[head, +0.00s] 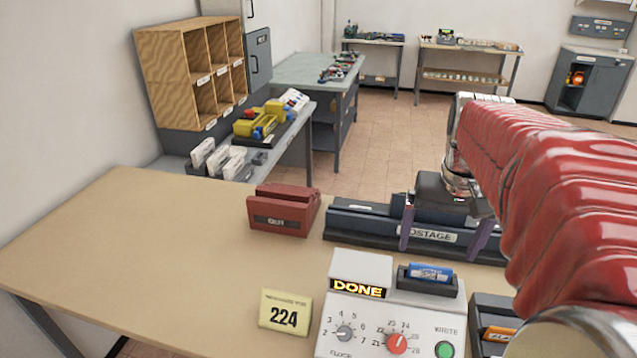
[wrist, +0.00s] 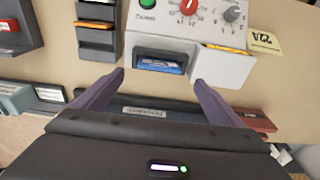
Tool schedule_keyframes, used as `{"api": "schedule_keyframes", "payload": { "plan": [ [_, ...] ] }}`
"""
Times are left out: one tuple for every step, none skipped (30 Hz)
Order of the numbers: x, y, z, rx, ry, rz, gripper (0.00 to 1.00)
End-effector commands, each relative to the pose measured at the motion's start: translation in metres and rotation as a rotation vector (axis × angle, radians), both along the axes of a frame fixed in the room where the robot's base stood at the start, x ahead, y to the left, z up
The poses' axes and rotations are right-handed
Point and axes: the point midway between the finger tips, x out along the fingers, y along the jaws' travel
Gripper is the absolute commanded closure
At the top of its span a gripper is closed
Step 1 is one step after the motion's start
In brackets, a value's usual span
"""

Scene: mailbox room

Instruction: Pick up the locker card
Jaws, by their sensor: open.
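The locker card is most likely the blue card (head: 430,272) standing in the dark slot at the back of a white machine (head: 362,268); its label is too small to read surely. It also shows in the wrist view (wrist: 160,67), roughly centred ahead of my fingers. My gripper (head: 448,238) has its two purple fingers spread wide with nothing between them. It is above and behind the machine, in front of the dark postage unit (head: 345,224). The fingers also show in the wrist view (wrist: 158,80), apart from the card.
A dark tray with an orange card (head: 497,335) stands to the right. The table's left part is clear.

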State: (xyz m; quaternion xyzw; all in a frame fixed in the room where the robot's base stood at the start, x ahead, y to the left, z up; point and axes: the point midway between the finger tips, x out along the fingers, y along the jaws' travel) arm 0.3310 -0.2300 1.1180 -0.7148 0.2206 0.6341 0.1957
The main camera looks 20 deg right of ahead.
Motion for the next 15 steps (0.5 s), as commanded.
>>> {"api": "schedule_keyframes", "payload": {
  "plan": [
    [0.0005,-0.0003,-0.0059,0.001,0.001,0.0,0.09],
    [0.0007,-0.0005,-0.0084,0.0,0.0,0.0,0.09],
    [0.0008,-0.0006,-0.0109,0.0,0.0,0.0,0.09],
    [0.001,-0.0007,-0.0122,0.0,0.0,0.0,0.09],
    [0.0011,-0.0008,-0.013,0.0,0.0,0.0,0.09],
    [0.0012,-0.0009,-0.0135,-0.001,-0.001,0.0,0.09],
    [0.0013,-0.001,-0.0136,-0.001,-0.001,0.0,0.09],
    [0.0013,-0.001,-0.0135,-0.001,-0.001,0.0,0.09],
    [0.0013,-0.001,-0.0134,-0.001,-0.001,0.0,0.09],
    [0.0013,-0.001,-0.0133,-0.001,-0.001,0.0,0.09],
    [0.0013,-0.001,-0.0133,-0.001,-0.001,0.0,0.09],
    [0.0012,-0.0011,-0.0132,-0.001,-0.001,0.0,0.09],
    [0.0012,-0.0011,-0.0133,-0.001,-0.001,0.0,0.09],
    [0.0012,-0.0011,-0.0136,-0.001,-0.001,0.0,0.09],
    [0.0013,-0.0012,-0.0146,0.0,-0.001,-0.001,0.09]
  ]
}}
